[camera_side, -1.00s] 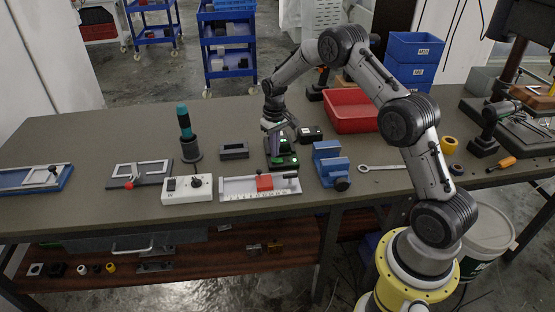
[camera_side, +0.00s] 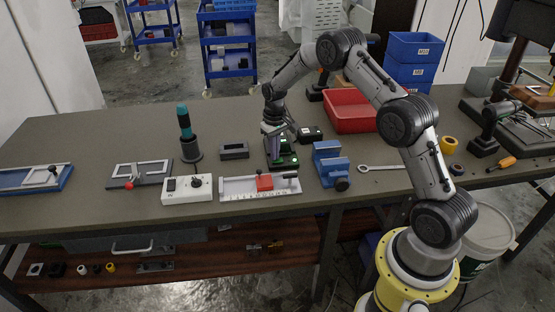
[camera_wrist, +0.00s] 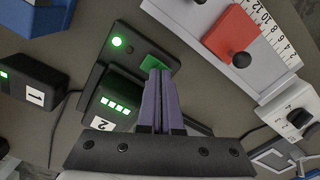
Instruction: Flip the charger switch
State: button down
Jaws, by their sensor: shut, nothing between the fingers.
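The charger (camera_side: 289,146) is a dark unit on the bench, below my gripper. In the wrist view, the charger (camera_wrist: 106,82) has a lit round green light and a green switch (camera_wrist: 153,63). A black battery (camera_wrist: 113,108) marked 2, with several lit green bars, sits on it. My gripper (camera_side: 274,156) is shut and empty, its purple fingers pointing down at the charger. In the wrist view, the fingertips (camera_wrist: 160,74) overlap the near part of the switch and partly hide it. I cannot tell whether they touch it.
A second battery (camera_wrist: 32,86) marked 1 lies close left in the wrist view. A ruled slide with a red block (camera_side: 265,183) is in front of the charger. A blue vise (camera_side: 330,163) stands to the right. A red bin (camera_side: 352,110) is behind.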

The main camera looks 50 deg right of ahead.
jog(key=shift+f, duration=0.3)
jog(key=shift+r, duration=3.6)
